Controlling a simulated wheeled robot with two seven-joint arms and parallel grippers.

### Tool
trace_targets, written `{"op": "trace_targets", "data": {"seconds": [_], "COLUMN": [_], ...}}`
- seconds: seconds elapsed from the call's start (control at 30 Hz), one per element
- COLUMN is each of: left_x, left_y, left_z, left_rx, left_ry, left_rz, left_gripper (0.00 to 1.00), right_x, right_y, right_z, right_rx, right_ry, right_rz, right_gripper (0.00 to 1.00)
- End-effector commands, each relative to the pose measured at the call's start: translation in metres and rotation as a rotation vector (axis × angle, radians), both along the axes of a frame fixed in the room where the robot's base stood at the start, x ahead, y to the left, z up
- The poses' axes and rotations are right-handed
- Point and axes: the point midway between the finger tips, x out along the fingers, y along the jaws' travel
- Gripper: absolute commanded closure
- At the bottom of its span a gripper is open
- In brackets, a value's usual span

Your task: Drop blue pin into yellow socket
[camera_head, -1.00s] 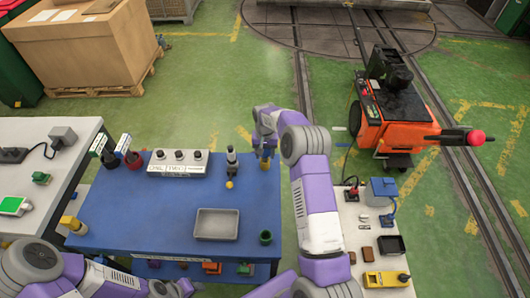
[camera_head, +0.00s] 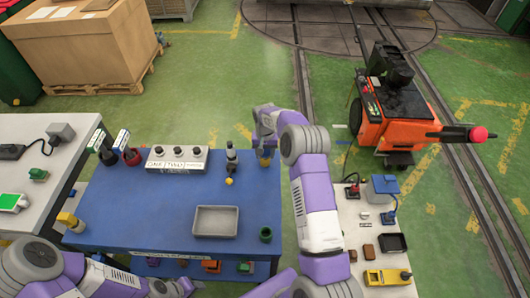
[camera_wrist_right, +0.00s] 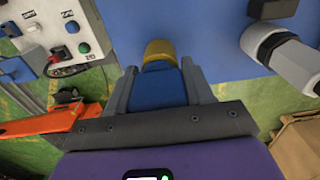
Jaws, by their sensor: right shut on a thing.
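My right gripper (camera_head: 265,146) is over the far right corner of the blue table (camera_head: 150,215). In the right wrist view the gripper (camera_wrist_right: 158,82) is shut on the blue pin (camera_wrist_right: 158,92), which fills the gap between its grey fingers. The yellow socket (camera_wrist_right: 159,52) shows just past the pin's far end and in line with it. It also shows in the head view (camera_head: 265,162) below the fingers. I cannot tell how deep the pin sits in it. My left arm shows at the lower left, but its gripper does not.
A grey and black upright device (camera_head: 231,160) stands left of the socket, with a yellow ball (camera_head: 229,181) before it. A white three-knob box (camera_head: 177,158), a grey tray (camera_head: 215,221) and a green cup (camera_head: 265,234) are on the table. A white side table (camera_head: 365,235) stands right.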

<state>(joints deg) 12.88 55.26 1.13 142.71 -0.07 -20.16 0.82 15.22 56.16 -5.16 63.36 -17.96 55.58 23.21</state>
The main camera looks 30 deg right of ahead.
Motion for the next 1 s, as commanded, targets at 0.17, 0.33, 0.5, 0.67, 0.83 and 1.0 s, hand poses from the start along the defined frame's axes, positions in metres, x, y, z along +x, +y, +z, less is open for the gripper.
{"op": "trace_targets", "data": {"seconds": [0.17, 0.33, 0.5, 0.67, 0.83, 1.0], "left_x": [-0.0001, 0.0, 0.0, 0.0, 0.0, 0.0], "left_y": [0.0, 0.0, 0.0, -0.0001, -0.0001, 0.0], "left_z": [-0.0041, -0.0072, -0.0081, -0.0079, -0.0079, -0.0078], "left_rx": [0.0, 0.0, 0.0, 0.0, 0.0, 0.0], "left_ry": [0.0, 0.0, 0.0, 0.0, 0.0, 0.0], "left_rz": [0.0, 0.0, 0.0, 0.0, 0.0, 0.0], "left_gripper": [0.57, 0.57, 0.57, 0.57, 0.57, 0.57], "right_x": [0.0003, 0.0003, 0.0002, 0.0001, 0.0, 0.0001], "right_y": [-0.0001, -0.0001, 0.0, 0.0, 0.0, -0.0001], "right_z": [-0.0049, -0.0092, -0.0109, -0.0109, -0.011, -0.0059], "right_rx": [-0.001, -0.001, -0.001, 0.0, 0.0, 0.0], "right_ry": [-0.001, -0.001, -0.001, 0.0, 0.0, 0.0], "right_rz": [0.0, 0.0, 0.0, 0.0, 0.0, 0.0], "right_gripper": [0.85, 0.85, 0.41, 0.19, 0.19, 0.19]}}
